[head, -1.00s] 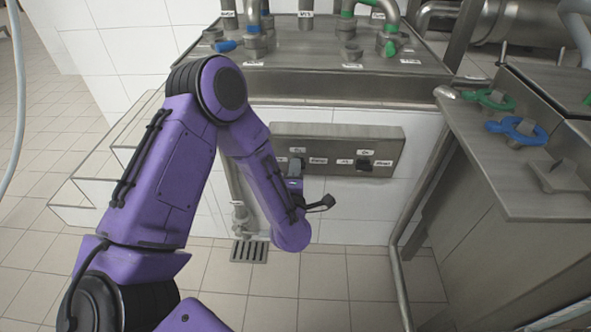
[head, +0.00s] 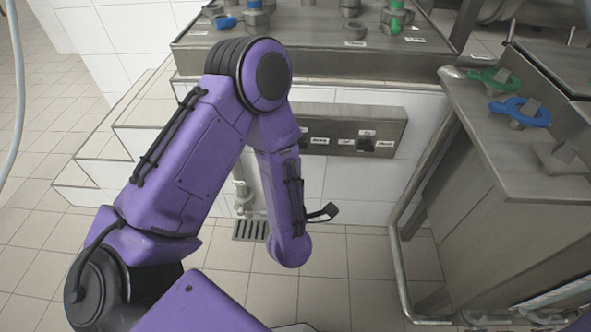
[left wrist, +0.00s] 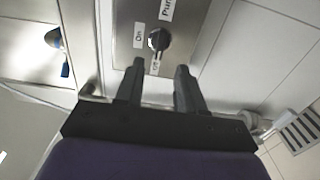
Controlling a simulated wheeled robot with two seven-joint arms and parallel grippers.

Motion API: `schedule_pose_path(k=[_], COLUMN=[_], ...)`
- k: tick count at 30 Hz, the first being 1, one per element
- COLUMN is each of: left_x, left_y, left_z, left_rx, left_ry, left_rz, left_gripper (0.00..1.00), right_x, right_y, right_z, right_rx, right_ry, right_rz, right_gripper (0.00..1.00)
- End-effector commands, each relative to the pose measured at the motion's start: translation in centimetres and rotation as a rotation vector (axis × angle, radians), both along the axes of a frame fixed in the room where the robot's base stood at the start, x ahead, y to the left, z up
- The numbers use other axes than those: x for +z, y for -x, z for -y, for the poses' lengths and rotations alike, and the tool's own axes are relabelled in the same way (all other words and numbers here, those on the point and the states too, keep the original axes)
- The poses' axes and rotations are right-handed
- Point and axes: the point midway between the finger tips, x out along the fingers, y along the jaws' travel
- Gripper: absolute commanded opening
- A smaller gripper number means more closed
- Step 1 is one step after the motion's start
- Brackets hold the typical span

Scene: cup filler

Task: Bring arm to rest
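My purple left arm (head: 190,150) bends at the elbow in the head view, with its forearm hanging down in front of the switch panel. The forearm hides the left gripper there. My right gripper is in neither view.
The steel switch panel (head: 400,122) is on the white tiled wall. Behind it is a steel counter (head: 330,60) with pipe fittings. A steel cabinet with a green valve handle (head: 495,80) and a blue one (head: 520,112) stands right. White steps are left; a floor drain (head: 250,230) lies below.

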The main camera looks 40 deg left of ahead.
Motion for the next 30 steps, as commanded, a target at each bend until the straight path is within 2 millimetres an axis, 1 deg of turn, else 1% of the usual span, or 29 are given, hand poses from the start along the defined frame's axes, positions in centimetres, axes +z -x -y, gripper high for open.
schedule_pose_path(k=[1, 3, 6, 21, 23, 26, 28, 29, 30], left_x=[0.0, 0.0, 0.0, 0.0, -0.2, -1.8, -4.3, -6.0, -8.4], left_y=[0.7, 1.5, 2.1, 2.2, 2.0, 1.3, 1.3, 1.8, 2.9], left_z=[0.6, 1.0, 1.3, 1.4, 1.6, 3.2, 4.0, 4.2, 4.1], left_rx=[-0.005, -0.002, -0.001, 0.0, -0.017, -0.121, -0.239, -0.295, -0.374], left_ry=[-0.001, 0.0, 0.001, -0.002, -0.029, -0.148, -0.298, -0.369, -0.457], left_rz=[-0.002, -0.001, -0.001, -0.001, -0.03, -0.184, -0.38, -0.484, -0.628], left_gripper=[0.38, 0.38, 0.38, 0.38, 0.38, 0.38, 0.38, 0.38, 0.38], right_x=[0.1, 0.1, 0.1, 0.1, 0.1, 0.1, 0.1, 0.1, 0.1], right_y=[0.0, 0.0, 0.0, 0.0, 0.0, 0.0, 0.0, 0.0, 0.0], right_z=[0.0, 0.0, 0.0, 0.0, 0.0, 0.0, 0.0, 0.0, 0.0], right_rx=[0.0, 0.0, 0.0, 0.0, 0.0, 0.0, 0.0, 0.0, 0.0], right_ry=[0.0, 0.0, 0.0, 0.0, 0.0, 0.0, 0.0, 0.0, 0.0], right_rz=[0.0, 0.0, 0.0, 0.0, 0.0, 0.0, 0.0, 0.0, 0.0], right_gripper=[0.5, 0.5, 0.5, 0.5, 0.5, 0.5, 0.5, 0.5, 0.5])
